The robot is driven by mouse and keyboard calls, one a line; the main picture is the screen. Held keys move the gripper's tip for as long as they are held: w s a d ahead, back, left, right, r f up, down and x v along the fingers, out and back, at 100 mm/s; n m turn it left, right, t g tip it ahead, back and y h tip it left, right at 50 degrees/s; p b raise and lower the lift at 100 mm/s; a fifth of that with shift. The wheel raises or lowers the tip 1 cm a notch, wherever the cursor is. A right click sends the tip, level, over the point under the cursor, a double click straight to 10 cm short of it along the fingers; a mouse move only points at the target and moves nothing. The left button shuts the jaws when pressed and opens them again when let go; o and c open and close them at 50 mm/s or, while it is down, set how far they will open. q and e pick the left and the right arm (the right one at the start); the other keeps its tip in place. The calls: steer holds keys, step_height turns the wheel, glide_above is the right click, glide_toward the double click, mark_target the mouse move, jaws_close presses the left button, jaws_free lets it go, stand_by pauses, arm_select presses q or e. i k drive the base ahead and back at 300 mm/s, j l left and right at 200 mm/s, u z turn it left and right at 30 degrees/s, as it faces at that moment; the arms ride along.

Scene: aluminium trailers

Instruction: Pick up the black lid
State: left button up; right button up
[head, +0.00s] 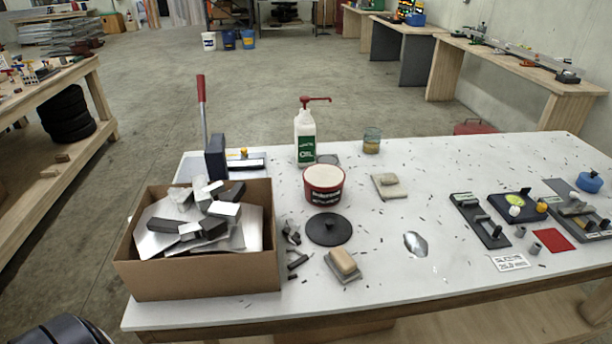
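The black lid (329,229) lies flat on the white tabletop, a round disc with a small knob in its middle. Just behind it stands a red tub (324,196) with pale contents, its top open. Neither of my grippers shows in the head view. Only a dark rounded part, which seems to be my own left arm, shows at the bottom left edge. Nothing touches the lid from above, and its whole top is visible.
A cardboard box (200,286) of metal offcuts stands left of the lid. Small dark pieces (292,237) lie between them. A sanding block (343,263) lies in front. A pump bottle (305,137) stands behind the tub. The tabletop right of the lid is fairly clear.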

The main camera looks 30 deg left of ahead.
mark_target(327, 230)
steer(key=u, duration=0.9)
